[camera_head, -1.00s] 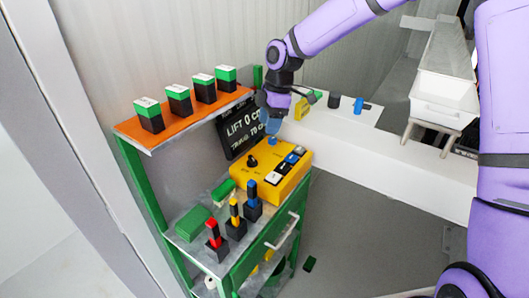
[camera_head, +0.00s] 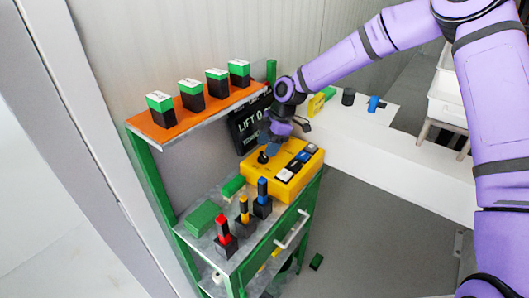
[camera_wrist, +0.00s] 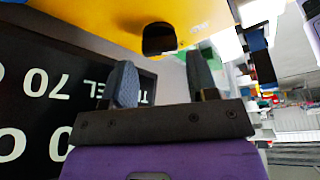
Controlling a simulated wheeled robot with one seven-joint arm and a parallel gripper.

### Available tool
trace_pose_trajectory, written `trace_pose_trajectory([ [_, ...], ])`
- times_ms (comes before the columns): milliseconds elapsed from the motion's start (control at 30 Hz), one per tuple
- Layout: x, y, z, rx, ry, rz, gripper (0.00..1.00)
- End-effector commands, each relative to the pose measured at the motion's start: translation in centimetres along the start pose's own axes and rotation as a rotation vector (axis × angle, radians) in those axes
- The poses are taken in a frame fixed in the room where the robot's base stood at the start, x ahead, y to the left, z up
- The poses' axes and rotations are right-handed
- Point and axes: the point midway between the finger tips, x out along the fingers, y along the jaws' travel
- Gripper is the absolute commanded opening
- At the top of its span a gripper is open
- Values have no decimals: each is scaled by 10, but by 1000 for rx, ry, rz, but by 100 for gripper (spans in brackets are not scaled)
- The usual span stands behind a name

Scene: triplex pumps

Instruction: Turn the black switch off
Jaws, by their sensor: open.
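The black switch (camera_head: 262,157) is a knob on top of the yellow control box (camera_head: 258,182). In the wrist view the switch (camera_wrist: 158,38) shows on the yellow face (camera_wrist: 85,14), beyond and between my fingertips. My gripper (camera_head: 270,148) is just over the switch and points down at it. In the wrist view my gripper (camera_wrist: 161,76) has its two fingers spread apart with nothing between them. Contact with the switch cannot be seen. The head view partly hides the switch's upper part behind the fingers.
A black display board (camera_head: 240,138) stands close behind. Red, yellow and blue levers (camera_head: 243,210) stand in front. Black-and-green blocks (camera_head: 190,95) line the orange upper shelf (camera_head: 150,131) to the left.

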Motion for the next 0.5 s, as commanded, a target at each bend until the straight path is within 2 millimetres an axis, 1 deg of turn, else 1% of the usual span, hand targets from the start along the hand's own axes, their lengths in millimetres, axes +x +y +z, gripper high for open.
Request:
trace_pose_trajectory([
  [33,8,-1,0,-1,1,-3,53],
  [200,25,0,0,0,0,-2,53],
  [333,30,0,0,1,0,0,53],
  [500,31,0,0,1,0,0,53],
])
